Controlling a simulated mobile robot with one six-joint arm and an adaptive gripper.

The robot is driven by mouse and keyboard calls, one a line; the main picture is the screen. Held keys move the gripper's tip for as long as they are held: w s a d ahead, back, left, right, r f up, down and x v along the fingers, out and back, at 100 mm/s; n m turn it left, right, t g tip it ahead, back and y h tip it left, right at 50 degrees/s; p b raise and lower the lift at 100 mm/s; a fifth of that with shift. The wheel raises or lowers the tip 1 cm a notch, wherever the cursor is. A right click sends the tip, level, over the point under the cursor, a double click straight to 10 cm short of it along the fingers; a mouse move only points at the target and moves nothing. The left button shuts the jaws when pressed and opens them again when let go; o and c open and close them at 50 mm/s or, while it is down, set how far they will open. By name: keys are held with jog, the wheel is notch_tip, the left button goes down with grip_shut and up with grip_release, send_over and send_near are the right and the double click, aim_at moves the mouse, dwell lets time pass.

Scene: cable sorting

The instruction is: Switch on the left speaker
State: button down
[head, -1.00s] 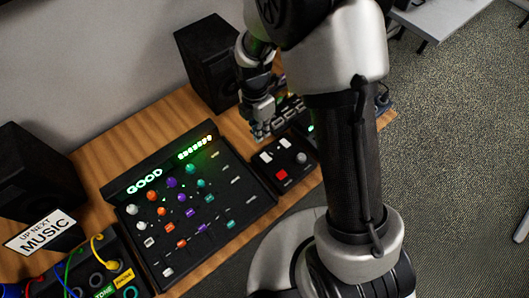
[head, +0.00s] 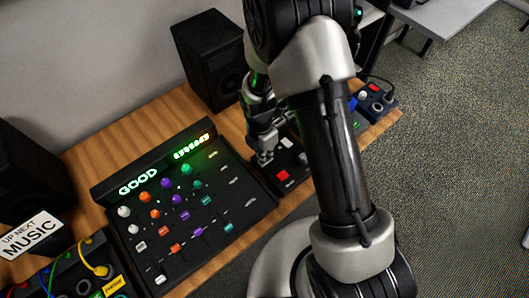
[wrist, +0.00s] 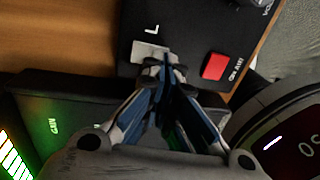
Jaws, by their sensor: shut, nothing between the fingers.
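The left speaker (head: 28,170) is a black box at the left edge of the head view, partly cut off. A small black control box (head: 292,180) with a red button (head: 283,175) sits right of the mixer. In the wrist view a white switch (wrist: 146,52) marked "L" is on that box, left of the red "ON AIR" button (wrist: 216,66). My gripper (wrist: 168,62) is shut and empty, its tips at the right part of the L switch. Whether they touch it I cannot tell. In the head view my gripper (head: 264,158) covers that switch.
The black mixer (head: 245,205) with coloured knobs and a lit "GOOD" display lies left of the box. Another speaker (head: 207,60) stands behind. A patch panel with cables (head: 85,275) and a "MUSIC" sign (head: 30,236) are at the lower left.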

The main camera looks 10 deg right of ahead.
jog(key=shift+s+f, duration=0.1)
jog(key=shift+s+d+f, duration=0.1)
jog(key=shift+s+f, duration=0.05)
jog(key=shift+f, duration=0.15)
dwell(0.3)
jog(key=shift+w+a+r+p, duration=0.2)
jog(key=shift+w+a+p, duration=0.2)
jog(key=shift+w, duration=0.35)
jog(key=shift+r, duration=0.3)
notch_tip(320, 180, up, 13)
jog(key=s+p, duration=0.1)
jog(key=p, duration=0.5)
jog(key=shift+s+d+r, duration=0.15)
jog(key=shift+s+d, duration=0.1)
jog(key=shift+d, duration=0.15)
